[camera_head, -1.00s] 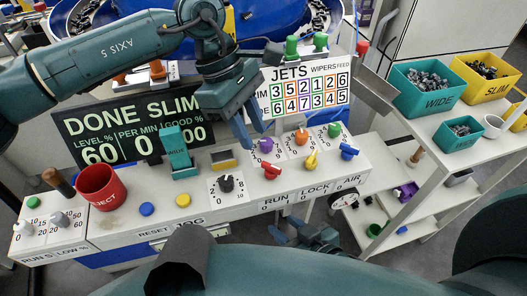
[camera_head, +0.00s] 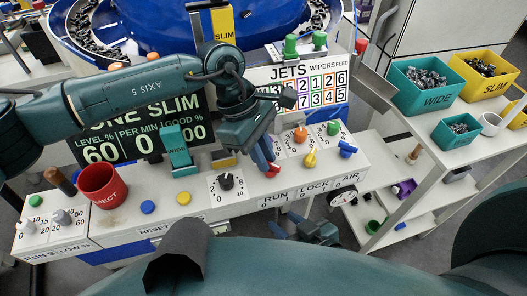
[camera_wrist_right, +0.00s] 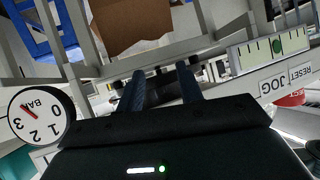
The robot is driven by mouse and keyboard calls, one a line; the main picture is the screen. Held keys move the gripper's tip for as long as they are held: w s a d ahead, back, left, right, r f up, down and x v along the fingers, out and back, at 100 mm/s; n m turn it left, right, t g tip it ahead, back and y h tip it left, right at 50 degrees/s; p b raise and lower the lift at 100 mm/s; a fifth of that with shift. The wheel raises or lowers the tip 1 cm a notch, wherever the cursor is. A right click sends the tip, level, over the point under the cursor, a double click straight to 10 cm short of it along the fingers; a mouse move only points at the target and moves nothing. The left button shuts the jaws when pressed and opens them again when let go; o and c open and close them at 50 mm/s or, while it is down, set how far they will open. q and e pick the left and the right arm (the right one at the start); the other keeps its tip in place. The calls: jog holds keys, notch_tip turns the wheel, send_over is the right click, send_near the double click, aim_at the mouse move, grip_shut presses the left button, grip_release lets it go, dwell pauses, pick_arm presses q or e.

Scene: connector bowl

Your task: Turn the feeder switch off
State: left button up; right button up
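The red switch (camera_head: 274,171) stands on the white panel above the RUN label. I see no label reading feeder switch. My left gripper (camera_head: 268,166) points down at the red switch, and its fingertips overlap it and partly hide it. I cannot tell whether the fingers touch it or have closed on it. My right gripper (camera_head: 318,234) is low in front of the panel, below the LOCK label. In the right wrist view its two fingers (camera_wrist_right: 160,88) are spread apart with nothing held between them.
A yellow switch (camera_head: 310,159) and a blue switch (camera_head: 347,149) stand to the right, with a black dial (camera_head: 226,181) to the left. Orange (camera_head: 300,134) and green (camera_head: 333,128) knobs are behind. A red cup (camera_head: 102,186) stands left. A gauge (camera_wrist_right: 40,115) shows in the right wrist view.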

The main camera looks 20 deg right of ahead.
pick_arm(q)
grip_shut()
